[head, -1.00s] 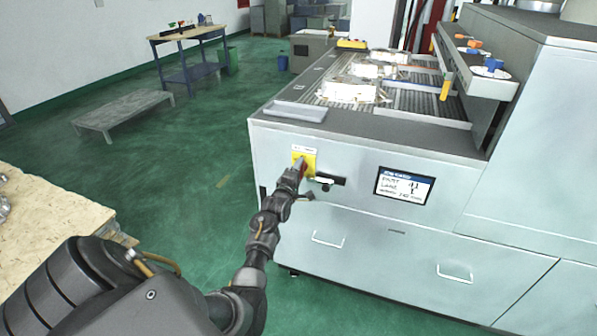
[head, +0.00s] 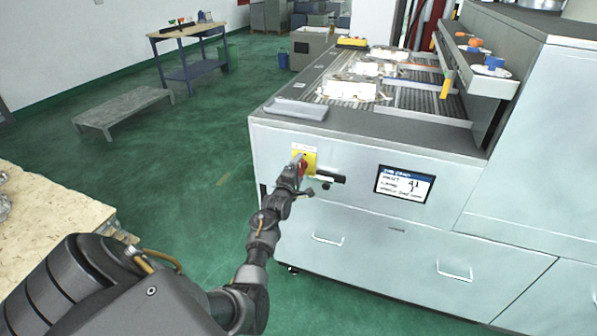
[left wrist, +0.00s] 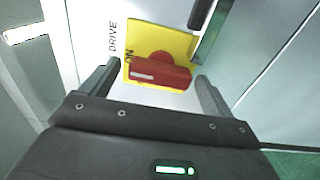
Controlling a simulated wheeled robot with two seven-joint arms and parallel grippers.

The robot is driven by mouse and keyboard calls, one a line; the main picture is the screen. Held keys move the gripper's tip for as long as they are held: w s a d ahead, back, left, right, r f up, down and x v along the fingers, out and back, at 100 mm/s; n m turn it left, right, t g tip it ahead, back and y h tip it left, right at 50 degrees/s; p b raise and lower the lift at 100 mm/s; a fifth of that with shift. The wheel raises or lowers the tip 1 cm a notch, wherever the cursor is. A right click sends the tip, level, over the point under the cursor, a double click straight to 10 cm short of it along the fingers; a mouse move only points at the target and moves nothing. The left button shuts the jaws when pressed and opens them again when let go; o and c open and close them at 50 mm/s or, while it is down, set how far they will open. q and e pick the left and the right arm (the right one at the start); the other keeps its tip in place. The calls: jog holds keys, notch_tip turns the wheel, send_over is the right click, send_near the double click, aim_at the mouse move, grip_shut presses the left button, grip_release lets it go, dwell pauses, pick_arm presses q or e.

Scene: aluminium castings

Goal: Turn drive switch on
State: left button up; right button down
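The drive switch is a red knob (left wrist: 160,73) on a yellow plate (left wrist: 178,38), with "DRIVE" printed beside it and "ON" on the plate. In the left wrist view the knob's bar lies nearly level, its white mark at the left end, just below "ON". In the head view the yellow plate (head: 311,155) is on the front of the grey machine. My left gripper (left wrist: 158,78) is open, one finger on each side of the knob, with narrow gaps showing. In the head view my left gripper (head: 296,172) partly covers the switch. My right gripper is out of view.
A black handle (head: 328,177) sticks out just right of the switch. A screen (head: 404,185) is farther right, above drawers with handles. Pale castings (head: 352,90) lie on the machine's bed. A wooden tabletop (head: 45,225) is at left. Green floor lies between.

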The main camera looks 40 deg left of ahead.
pick_arm(q)
jog(key=b+v, duration=0.1)
jog(key=v, duration=0.9)
jog(key=shift+s+d, duration=0.2)
jog(key=shift+s, duration=0.15)
